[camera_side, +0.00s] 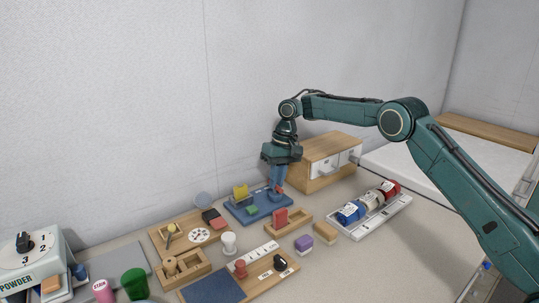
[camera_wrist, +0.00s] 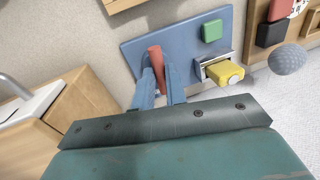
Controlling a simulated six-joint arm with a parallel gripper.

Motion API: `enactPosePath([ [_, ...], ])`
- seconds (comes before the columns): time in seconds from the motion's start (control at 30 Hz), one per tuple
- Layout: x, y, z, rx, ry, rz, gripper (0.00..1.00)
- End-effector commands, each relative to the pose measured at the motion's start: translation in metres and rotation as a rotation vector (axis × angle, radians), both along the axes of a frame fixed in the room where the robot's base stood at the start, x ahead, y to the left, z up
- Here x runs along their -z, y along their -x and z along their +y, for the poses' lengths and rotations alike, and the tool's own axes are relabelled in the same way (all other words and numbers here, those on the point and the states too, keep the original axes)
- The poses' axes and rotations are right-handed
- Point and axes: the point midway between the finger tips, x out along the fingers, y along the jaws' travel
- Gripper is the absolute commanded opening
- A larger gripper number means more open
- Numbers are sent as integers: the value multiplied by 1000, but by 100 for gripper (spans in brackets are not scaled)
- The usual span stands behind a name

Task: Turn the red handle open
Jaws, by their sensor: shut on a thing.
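The red handle (camera_wrist: 155,57) is on a blue board (camera_wrist: 190,48), which lies on the table in the side view (camera_side: 270,211). My gripper (camera_wrist: 162,80) points down over the board's right part in the side view (camera_side: 277,182). Its two blue fingers are shut on the red handle, one on each side. The handle's top shows between them in the wrist view; its lower part and pivot are hidden. In the side view only a small red bit (camera_side: 279,190) shows by the fingertips.
The board also bears a green block (camera_wrist: 211,31) and a yellow piece (camera_wrist: 225,73) in a metal holder. A wooden drawer box (camera_side: 325,160) stands close behind and right of my gripper. A wooden holder with a red piece (camera_side: 281,217) is in front. Wooden trays crowd the left.

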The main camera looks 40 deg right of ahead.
Motion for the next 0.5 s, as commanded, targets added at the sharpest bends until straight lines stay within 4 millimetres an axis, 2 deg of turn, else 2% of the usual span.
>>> enactPosePath([
  [0.5, -2, 0, 0, -96, 1, -2, 0],
])
